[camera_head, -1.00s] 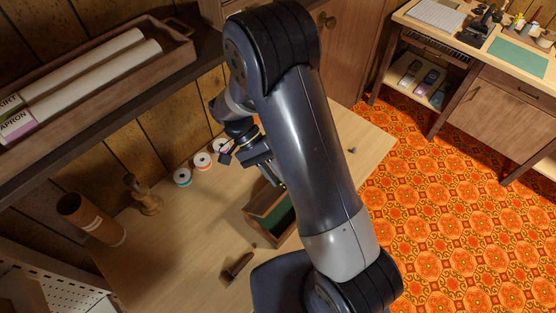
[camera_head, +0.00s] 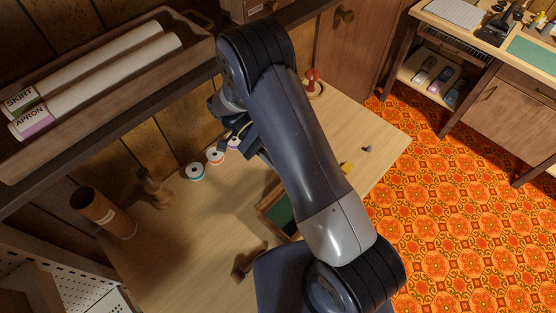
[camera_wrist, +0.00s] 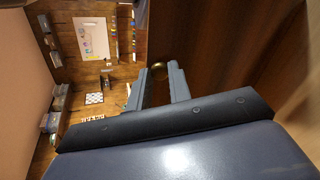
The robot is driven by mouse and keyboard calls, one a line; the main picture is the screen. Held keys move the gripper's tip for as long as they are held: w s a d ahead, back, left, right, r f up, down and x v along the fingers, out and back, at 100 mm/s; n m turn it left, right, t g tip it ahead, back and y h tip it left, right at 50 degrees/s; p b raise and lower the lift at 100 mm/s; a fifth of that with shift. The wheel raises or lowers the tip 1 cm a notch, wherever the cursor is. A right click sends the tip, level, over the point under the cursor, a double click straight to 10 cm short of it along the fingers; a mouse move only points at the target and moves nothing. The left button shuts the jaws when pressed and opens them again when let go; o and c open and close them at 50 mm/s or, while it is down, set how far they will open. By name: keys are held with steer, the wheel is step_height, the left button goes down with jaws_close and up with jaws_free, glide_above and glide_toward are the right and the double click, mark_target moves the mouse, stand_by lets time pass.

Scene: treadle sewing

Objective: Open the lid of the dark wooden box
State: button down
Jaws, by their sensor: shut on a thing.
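The dark wooden box (camera_head: 272,227) stands on the light tabletop in the head view, partly hidden behind my arm. Its green-lined inside (camera_head: 281,212) shows, so the box is at least partly open. In the wrist view, my gripper (camera_wrist: 158,73) is shut on a small brass knob (camera_wrist: 159,68) beside a dark brown wooden surface (camera_wrist: 220,45), which looks like the lid. The head view shows only part of my gripper beside my arm, above and behind the box. The lid's full outline and hinge are hidden there.
Thread spools (camera_head: 195,171) stand left of the gripper. A wooden piece (camera_head: 153,188) and a brown cylinder (camera_head: 103,212) stand further left. A dark wooden tool (camera_head: 246,264) lies in front of the box.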

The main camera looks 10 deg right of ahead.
steer(key=c, duration=1.3)
jaws_free()
steer(key=shift+s, duration=0.1)
